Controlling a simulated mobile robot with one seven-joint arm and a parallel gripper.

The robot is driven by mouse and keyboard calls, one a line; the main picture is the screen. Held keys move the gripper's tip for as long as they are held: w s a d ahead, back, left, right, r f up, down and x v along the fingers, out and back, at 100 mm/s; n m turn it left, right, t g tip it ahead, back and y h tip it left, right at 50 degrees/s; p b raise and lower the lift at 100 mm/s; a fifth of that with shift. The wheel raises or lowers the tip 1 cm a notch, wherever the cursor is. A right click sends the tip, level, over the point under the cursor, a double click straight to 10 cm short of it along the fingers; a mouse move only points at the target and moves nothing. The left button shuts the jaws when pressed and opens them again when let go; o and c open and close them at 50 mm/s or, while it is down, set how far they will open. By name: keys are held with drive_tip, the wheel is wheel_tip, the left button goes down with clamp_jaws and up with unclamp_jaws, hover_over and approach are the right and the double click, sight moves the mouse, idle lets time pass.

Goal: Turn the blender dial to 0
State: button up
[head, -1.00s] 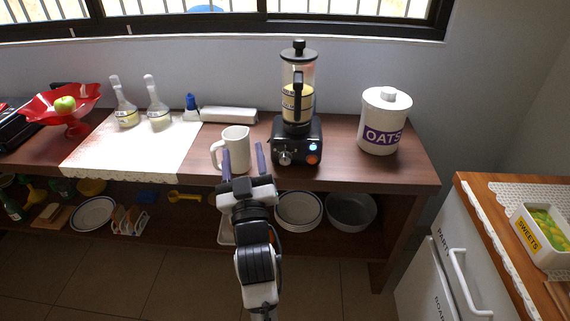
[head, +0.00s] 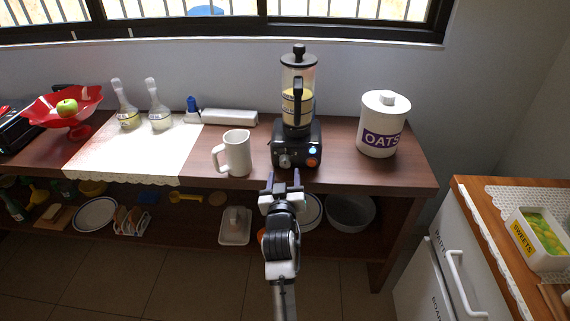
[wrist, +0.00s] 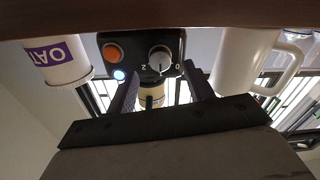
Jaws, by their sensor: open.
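The blender (head: 298,135) stands on the wooden counter with a yellowish filling in its jar. Its round silver dial (head: 285,161) is on the front of the black base. The dial also shows in the upside-down wrist view (wrist: 160,57), with a "2" on its left and a "0" on its right. Its pale pointer line points down in that picture, between the two numbers. My gripper (head: 283,178) is open and empty, in front of the dial and apart from it. In the wrist view its fingers (wrist: 160,78) lie either side below the dial.
An orange button (wrist: 112,52) and a lit bluish light (wrist: 119,74) sit beside the dial. A white mug (head: 237,153) stands left of the blender, near the counter edge. The oats jar (head: 382,125) stands to the right. The shelf below holds plates and bowls.

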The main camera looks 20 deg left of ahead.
sight(285, 165)
drive_tip(key=shift+x, duration=2.4)
drive_tip(key=shift+p, duration=0.3)
drive_tip(key=c, duration=1)
